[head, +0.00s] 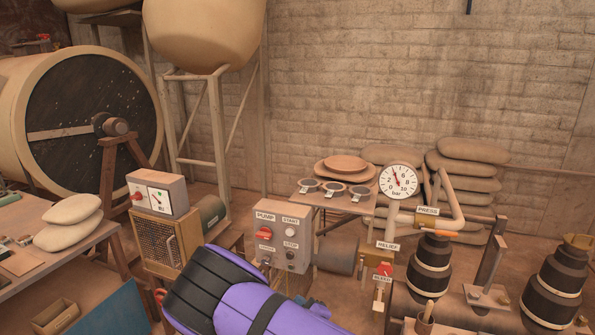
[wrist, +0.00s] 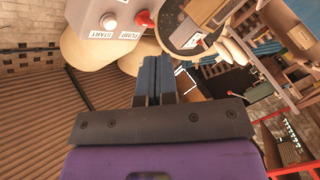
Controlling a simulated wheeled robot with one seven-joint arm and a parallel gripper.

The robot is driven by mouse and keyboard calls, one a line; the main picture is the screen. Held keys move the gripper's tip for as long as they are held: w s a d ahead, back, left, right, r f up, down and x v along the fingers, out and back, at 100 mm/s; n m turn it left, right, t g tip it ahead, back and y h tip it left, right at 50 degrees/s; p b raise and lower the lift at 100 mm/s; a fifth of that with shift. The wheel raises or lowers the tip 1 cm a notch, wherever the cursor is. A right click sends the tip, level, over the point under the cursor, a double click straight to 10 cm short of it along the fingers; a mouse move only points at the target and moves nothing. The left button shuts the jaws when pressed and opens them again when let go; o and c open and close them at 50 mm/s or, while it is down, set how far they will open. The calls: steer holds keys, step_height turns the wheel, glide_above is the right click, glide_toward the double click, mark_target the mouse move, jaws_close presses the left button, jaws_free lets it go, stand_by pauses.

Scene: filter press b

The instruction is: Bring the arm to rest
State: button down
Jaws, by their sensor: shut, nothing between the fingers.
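My gripper (wrist: 158,80) shows in the wrist view with its two blue fingers together and nothing between them. The fingers point toward the grey pump control box (wrist: 92,14), which shows at the top, turned over, with its START and PUMP labels; they look apart from it. In the head view my purple and black arm crosses the bottom middle, in front of the lower part of the control box (head: 283,236).
A pressure gauge (head: 399,182) and pipework with PRESS, RELIEF and BLEED tags stand right of the box. Dark ringed cylinders (head: 430,268) stand at the lower right. A mesh-sided machine (head: 160,245) and a bench with stacked sacks (head: 68,235) are at left.

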steer(key=w+d+r+m+g+h, duration=0.25)
steer(key=d+r+m, duration=0.25)
steer(key=r, duration=0.3)
steer(key=w+d+r+m+g+h, duration=0.1)
steer(key=w+d+r+m+h, duration=0.1)
steer(key=d+r+m+h, duration=0.4)
steer(key=s+d+r+m+g+y, duration=0.1)
steer(key=s+d+r+g, duration=0.15)
steer(key=r, duration=0.55)
steer(key=s+d+r+m+g+y, duration=0.1)
steer(key=s+d+r+y, duration=0.2)
steer(key=r, duration=0.5)
steer(key=s+d+r+g, duration=0.1)
steer(key=s+d+r, duration=0.3)
steer(key=s, duration=0.6)
steer(key=s+d+r+m+g+h, duration=0.1)
steer(key=s+d+r, duration=0.3)
steer(key=s, duration=0.7)
steer(key=s+d+r+g+h, duration=0.1)
steer(key=s+d+r, duration=0.4)
steer(key=s, duration=0.5)
steer(key=v, duration=0.2)
steer(key=shift+r, duration=0.45)
steer(key=shift+a+h, duration=0.1)
steer(key=shift+h, duration=0.15)
